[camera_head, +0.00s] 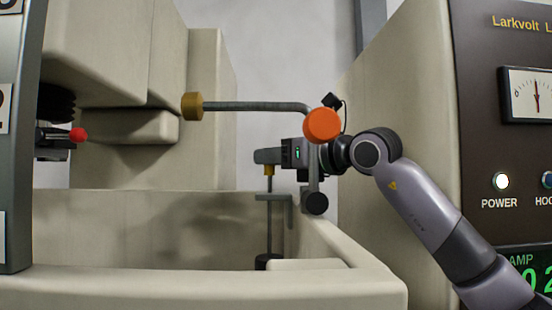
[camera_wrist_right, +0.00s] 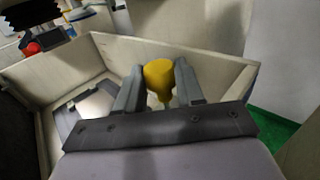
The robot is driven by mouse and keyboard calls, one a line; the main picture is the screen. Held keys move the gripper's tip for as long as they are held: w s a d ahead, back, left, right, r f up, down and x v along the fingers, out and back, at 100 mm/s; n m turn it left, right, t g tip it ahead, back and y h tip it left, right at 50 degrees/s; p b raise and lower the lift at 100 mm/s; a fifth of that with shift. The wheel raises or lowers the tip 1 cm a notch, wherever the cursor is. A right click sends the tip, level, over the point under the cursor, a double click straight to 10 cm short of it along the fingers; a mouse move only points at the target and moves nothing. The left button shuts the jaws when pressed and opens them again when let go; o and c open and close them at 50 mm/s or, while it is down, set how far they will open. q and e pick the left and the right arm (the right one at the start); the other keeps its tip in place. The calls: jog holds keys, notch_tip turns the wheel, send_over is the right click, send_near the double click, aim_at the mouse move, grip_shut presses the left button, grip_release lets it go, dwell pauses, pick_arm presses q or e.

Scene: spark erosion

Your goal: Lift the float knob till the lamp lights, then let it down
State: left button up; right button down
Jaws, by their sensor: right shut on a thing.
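The float knob is yellow and shows below the fingers of my right gripper (camera_head: 264,157) in the head view (camera_head: 269,171). In the right wrist view the knob (camera_wrist_right: 160,76) sits between the two fingers (camera_wrist_right: 157,88), which are shut on it. A thin rod (camera_head: 269,225) runs down from the knob through a grey bracket (camera_head: 272,197) to a dark float (camera_head: 268,262) low in the tank. On the panel the POWER lamp (camera_head: 501,181) glows white. A second lamp (camera_head: 547,180), cut off by the picture edge, looks dark blue. My left gripper is not in view.
A pipe (camera_head: 255,106) with a brass end (camera_head: 192,106) and an orange knob (camera_head: 323,125) passes just above my right gripper. The tank's pale front wall (camera_head: 200,290) and a red-tipped holder (camera_head: 78,135) are nearby. The tank interior is largely open left of the rod.

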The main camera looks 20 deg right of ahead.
jog(key=c, duration=0.9)
grip_release()
jog(key=shift+r, duration=0.4)
jog(key=shift+o, duration=1)
jog(key=shift+f, duration=0.15)
jog(key=b+v, duration=0.2)
jog(key=v, duration=0.4)
jog(key=shift+f+b, duration=0.1)
jog(key=shift+b, duration=0.2)
jog(key=shift+s+d, duration=0.3)
jog(key=shift+s, duration=0.25)
